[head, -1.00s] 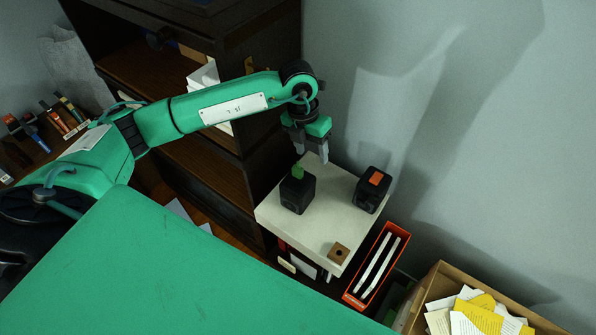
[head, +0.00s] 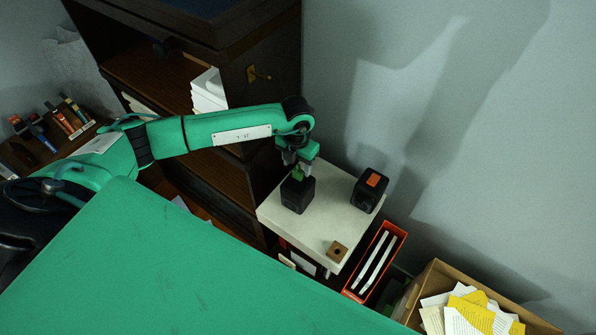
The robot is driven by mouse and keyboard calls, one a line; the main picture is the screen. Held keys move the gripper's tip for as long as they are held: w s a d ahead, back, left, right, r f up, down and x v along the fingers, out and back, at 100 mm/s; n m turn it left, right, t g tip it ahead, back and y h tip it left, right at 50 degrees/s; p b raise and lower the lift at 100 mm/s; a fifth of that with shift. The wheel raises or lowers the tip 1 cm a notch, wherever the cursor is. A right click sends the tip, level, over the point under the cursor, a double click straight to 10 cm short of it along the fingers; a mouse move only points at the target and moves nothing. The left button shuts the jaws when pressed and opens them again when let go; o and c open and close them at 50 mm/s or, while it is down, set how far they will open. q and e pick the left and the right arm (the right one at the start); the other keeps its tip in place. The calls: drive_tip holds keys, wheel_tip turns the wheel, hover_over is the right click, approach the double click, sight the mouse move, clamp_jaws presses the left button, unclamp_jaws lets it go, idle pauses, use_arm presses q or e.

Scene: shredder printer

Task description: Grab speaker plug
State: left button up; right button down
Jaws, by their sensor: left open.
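Two black box-shaped speakers stand on a small white table (head: 322,222). The left speaker (head: 297,197) has a small green plug (head: 297,175) standing up from its top. The right speaker (head: 369,190) has an orange patch (head: 374,180) on top. My left gripper (head: 299,169) is open and points down right over the left speaker, with its fingers at the green plug. The fingers partly hide the plug, and I cannot tell whether they touch it. My right gripper is not in view.
A small brown block (head: 337,251) with a dark hole sits near the table's front edge. A red holder (head: 386,237) with white items stands beside the table. A cardboard box (head: 432,277) of papers is at lower right. A dark wooden cabinet (head: 240,62) stands behind my arm.

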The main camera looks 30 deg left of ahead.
sight(298, 170)
use_arm(q)
wheel_tip(298, 170, down, 3)
drive_tip(key=shift+d+r+p, duration=0.1)
drive_tip(key=shift+p, duration=1)
drive_tip(key=shift+f, duration=0.75)
drive_tip(key=shift+w, duration=0.1)
drive_tip(key=shift+c, duration=0.4)
drive_tip(key=c, duration=0.7)
drive_tip(key=shift+c, duration=1.3)
